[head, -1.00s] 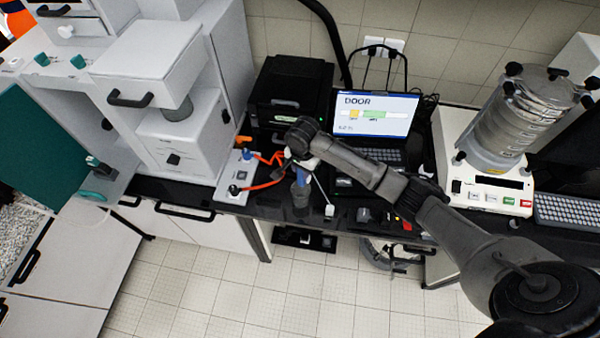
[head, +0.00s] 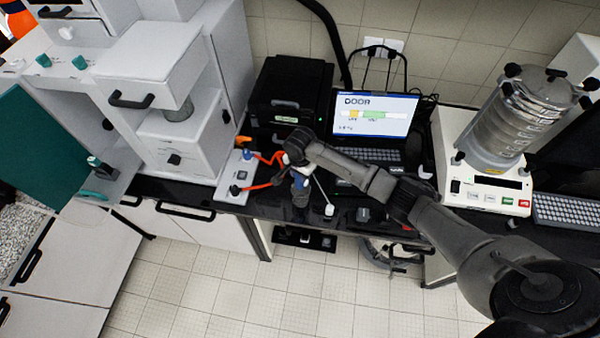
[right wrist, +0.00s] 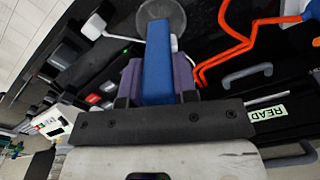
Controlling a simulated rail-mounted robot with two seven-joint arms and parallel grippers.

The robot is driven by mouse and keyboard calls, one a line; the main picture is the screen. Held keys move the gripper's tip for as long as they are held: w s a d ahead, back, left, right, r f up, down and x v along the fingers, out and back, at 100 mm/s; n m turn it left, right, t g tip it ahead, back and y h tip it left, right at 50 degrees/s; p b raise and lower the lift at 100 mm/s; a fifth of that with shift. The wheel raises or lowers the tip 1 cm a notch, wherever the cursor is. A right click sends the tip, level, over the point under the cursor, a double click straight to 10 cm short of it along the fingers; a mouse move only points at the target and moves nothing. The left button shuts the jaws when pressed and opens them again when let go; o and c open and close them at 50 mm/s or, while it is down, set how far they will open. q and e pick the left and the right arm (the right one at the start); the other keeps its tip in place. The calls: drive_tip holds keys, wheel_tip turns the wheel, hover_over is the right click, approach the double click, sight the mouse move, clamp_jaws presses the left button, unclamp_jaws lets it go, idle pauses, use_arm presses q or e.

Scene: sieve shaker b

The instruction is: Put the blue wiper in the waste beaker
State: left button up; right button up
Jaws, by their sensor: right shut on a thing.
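The blue wiper (right wrist: 157,62) is held upright in the picture between the purple-grey fingers of my right gripper (right wrist: 158,80) in the right wrist view. In the head view a small blue patch of the wiper (head: 299,181) shows at my right gripper (head: 300,190), above the dark bench. A round, grey, see-through rim, which looks like the waste beaker (right wrist: 174,14), shows just beyond the wiper's far end. The wiper covers part of it, and I cannot tell how far below the wiper it is. My left gripper is not in view.
An orange cable (head: 262,182) runs from a white box (head: 237,178) left of my right gripper. A laptop (head: 374,117) and a black printer-like device (head: 289,92) stand behind. The sieve shaker (head: 490,150) stands at right. The bench's front edge is close below my gripper.

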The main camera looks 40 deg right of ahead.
drive_tip(key=shift+f, duration=0.15)
drive_tip(key=shift+f, duration=0.4)
